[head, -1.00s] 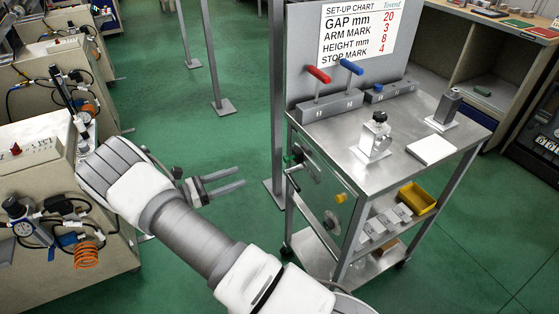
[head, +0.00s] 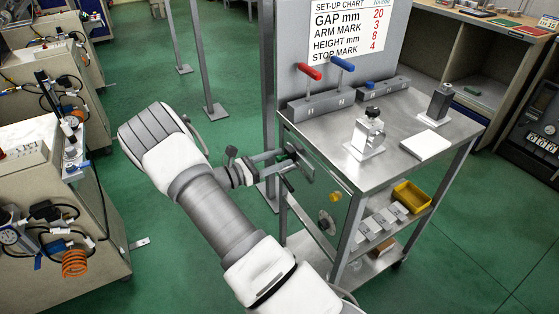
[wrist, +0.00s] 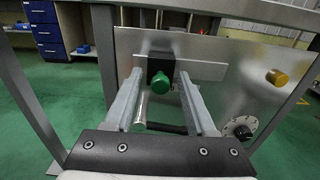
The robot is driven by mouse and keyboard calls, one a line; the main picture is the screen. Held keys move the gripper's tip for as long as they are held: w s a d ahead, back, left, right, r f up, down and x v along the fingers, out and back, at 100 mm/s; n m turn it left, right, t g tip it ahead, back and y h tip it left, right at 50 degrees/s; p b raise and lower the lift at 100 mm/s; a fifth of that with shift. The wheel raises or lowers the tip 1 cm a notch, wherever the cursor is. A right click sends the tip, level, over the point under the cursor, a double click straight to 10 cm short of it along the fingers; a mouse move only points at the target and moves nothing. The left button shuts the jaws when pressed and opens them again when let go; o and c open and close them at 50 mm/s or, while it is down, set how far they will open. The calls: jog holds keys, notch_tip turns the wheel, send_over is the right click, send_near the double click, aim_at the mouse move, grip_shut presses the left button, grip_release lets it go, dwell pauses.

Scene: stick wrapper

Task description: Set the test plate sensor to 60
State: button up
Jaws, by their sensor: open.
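A metal plate (head: 312,190) covers the side of the trolley; it also shows in the wrist view (wrist: 222,72). A green knob (wrist: 160,83) sits on a black block at the plate's upper left. A yellow knob (wrist: 277,77) is to its right, and a round dial (wrist: 238,127) with a black centre is lower right. Which part is the test plate sensor, and any reading of 60, I cannot tell. My gripper (head: 290,158) is open at the plate's left side. In the wrist view its fingers (wrist: 160,88) stand either side of the green knob; contact is unclear.
The trolley top (head: 395,135) carries red and blue T-handles, a clamp-like fixture (head: 367,133), a white block and a set-up chart (head: 352,30). A yellow bin (head: 412,197) is on the shelf below. Benches (head: 60,180) stand left; green floor lies between.

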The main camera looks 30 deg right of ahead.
jog(key=shift+d, duration=0.25)
grip_shut()
jog(key=shift+a, duration=0.1)
dwell(1.2)
